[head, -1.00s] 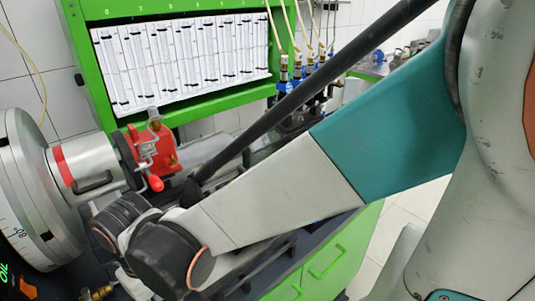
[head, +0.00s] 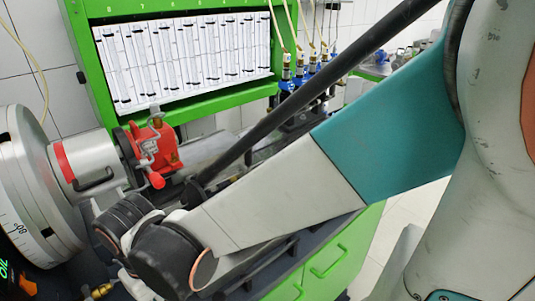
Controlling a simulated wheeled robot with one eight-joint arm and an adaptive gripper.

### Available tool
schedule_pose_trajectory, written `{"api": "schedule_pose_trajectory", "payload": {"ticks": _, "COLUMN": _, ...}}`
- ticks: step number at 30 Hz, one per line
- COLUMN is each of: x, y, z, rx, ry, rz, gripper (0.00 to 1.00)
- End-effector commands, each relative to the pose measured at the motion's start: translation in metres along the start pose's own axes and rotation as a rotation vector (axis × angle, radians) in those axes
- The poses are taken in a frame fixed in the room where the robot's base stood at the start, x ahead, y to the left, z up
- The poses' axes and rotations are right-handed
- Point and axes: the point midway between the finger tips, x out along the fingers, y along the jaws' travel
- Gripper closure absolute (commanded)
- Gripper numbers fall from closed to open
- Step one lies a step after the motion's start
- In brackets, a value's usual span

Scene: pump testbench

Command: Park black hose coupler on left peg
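My arm crosses the head view from upper right to lower left, and its end joint covers the lower left of the bench. My gripper is not in view; it may be hidden behind the end joint or below the picture. I cannot make out a black hose coupler or the left peg. Several hoses with blue-collared fittings (head: 286,85) hang at the back, right of the green frame, but I cannot tell whether the black coupler is among them.
A green test bench (head: 334,261) holds a panel of gauge tubes (head: 185,60). A red pump (head: 154,150) is mounted beside a silver cylinder (head: 85,162) and a large graduated dial (head: 28,190) at left. A brass fitting (head: 100,292) shows at lower left.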

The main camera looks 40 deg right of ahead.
Motion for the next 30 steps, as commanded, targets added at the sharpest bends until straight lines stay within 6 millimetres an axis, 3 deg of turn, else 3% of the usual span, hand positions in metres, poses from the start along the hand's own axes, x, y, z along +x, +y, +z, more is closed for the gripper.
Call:
{"api": "schedule_pose_trajectory", "payload": {"ticks": 6, "x": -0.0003, "y": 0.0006, "z": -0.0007, "rx": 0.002, "ry": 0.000, "rz": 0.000, "gripper": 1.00}}
{"api": "schedule_pose_trajectory", "payload": {"ticks": 7, "x": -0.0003, "y": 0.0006, "z": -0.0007, "rx": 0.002, "ry": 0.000, "rz": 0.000, "gripper": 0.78}}
{"api": "schedule_pose_trajectory", "payload": {"ticks": 9, "x": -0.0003, "y": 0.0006, "z": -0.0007, "rx": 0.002, "ry": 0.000, "rz": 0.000, "gripper": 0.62}}
{"api": "schedule_pose_trajectory", "payload": {"ticks": 10, "x": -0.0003, "y": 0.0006, "z": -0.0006, "rx": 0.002, "ry": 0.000, "rz": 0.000, "gripper": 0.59}}
{"api": "schedule_pose_trajectory", "payload": {"ticks": 17, "x": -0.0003, "y": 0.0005, "z": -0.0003, "rx": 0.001, "ry": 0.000, "rz": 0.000, "gripper": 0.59}}
{"api": "schedule_pose_trajectory", "payload": {"ticks": 20, "x": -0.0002, "y": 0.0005, "z": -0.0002, "rx": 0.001, "ry": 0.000, "rz": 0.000, "gripper": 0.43}}
{"api": "schedule_pose_trajectory", "payload": {"ticks": 30, "x": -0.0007, "y": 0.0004, "z": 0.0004, "rx": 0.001, "ry": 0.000, "rz": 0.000, "gripper": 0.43}}
